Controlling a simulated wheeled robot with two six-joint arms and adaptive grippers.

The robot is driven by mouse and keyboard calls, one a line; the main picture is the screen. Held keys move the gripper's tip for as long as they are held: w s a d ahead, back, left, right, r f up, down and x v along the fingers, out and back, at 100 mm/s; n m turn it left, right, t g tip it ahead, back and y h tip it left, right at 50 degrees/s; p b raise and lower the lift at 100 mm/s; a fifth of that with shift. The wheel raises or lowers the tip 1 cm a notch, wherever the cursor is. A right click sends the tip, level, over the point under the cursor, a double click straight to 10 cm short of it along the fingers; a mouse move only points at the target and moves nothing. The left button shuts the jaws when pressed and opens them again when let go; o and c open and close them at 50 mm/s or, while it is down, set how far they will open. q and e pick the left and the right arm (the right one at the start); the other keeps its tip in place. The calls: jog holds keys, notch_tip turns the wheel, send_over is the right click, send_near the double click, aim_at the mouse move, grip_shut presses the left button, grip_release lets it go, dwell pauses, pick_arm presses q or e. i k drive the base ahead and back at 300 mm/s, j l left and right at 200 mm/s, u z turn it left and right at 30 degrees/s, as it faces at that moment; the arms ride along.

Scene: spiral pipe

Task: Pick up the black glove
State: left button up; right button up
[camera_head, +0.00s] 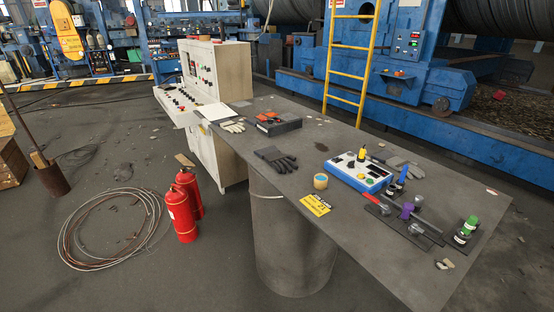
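A black glove (275,159) lies flat on the grey table (300,135), left of the blue and white control box (357,172). A second, dark grey glove (402,167) lies farther right, behind that box. A pale glove (233,127) lies at the table's left end. Neither of my grippers shows in the head view, and nothing is seen touching the black glove.
A dark box with red items (275,123) sits behind the black glove. A yellow card (315,205) and a round tape roll (321,181) lie near the front edge. Fire extinguishers (181,214) and coiled cable (108,232) are on the floor at left.

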aim_at(271, 154)
jog(key=i+j+u, duration=0.2)
jog(key=i+j, duration=0.25)
jog(key=j, duration=0.2)
jog(key=i+j+u, duration=0.2)
jog(key=i+j, duration=0.25)
jog(key=j, duration=0.15)
